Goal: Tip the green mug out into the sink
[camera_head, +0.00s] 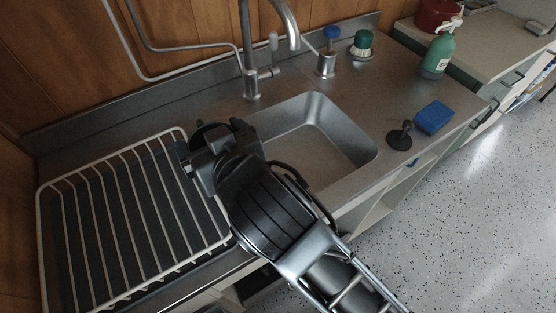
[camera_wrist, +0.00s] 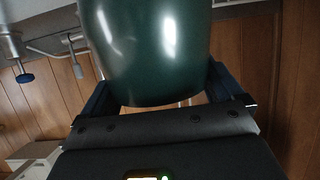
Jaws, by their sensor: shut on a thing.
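My gripper (camera_head: 206,142) is over the counter at the left edge of the sink (camera_head: 345,142), between the basin and the dish rack. In the wrist view the dark green mug (camera_wrist: 150,50) sits between the two fingers of my gripper (camera_wrist: 160,88), which are shut on it from both sides. The wrist picture is turned over, with the tap hanging from its top. The mug's mouth and contents are out of sight. The visible part of the basin looks empty.
A wire dish rack (camera_head: 128,155) fills the left counter. The tap (camera_head: 250,75) rises behind the basin. A blue-topped dispenser (camera_head: 327,58), green brush (camera_head: 362,45) and spray bottle (camera_head: 438,54) stand behind right. A blue sponge (camera_head: 434,117) and black plug (camera_head: 400,138) lie right of the basin.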

